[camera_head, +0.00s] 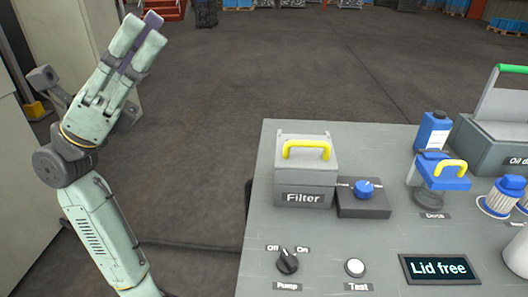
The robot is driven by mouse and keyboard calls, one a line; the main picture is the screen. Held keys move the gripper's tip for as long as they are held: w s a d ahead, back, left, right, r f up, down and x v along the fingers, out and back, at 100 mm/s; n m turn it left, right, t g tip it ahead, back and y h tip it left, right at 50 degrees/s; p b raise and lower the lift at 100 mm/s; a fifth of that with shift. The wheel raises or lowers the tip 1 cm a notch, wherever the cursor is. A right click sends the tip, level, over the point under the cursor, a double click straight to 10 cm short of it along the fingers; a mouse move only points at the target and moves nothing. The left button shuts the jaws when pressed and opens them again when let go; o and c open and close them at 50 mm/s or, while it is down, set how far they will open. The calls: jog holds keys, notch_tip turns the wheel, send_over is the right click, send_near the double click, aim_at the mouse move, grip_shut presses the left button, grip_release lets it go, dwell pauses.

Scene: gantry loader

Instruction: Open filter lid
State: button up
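The filter (305,182) is a grey box at the back left of the grey bench, labelled "Filter". Its lid (291,163) looks shut and carries a yellow arched handle (306,146). A display (440,268) at the bench front reads "Lid free". My gripper (141,34) is raised at the upper left, well apart from the filter and left of the bench. A dark purple strip shows between its pale green fingers. I cannot tell whether this is part of the gripper or whether the fingers are open or shut.
A blue knob (364,188) on a dark box stands right of the filter. A pump switch (288,261) and test button (355,267) are in front. A blue part with a yellow handle (450,168), a blue container (433,131) and an open-lidded grey box (485,147) are at right.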

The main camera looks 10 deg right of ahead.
jog(key=w+d+f+y+b, duration=0.2)
jog(key=w+d+f+y, duration=0.4)
jog(key=d+f, duration=0.5)
jog(key=m+y, duration=0.2)
jog(key=y, duration=0.1)
send_near(321, 144)
jog(key=shift+n, duration=0.3)
jog(key=x, duration=0.8)
jog(key=shift+w+d+f, duration=0.2)
jog(key=shift+d, duration=0.15)
jog(key=shift+c, duration=0.3)
grip_shut()
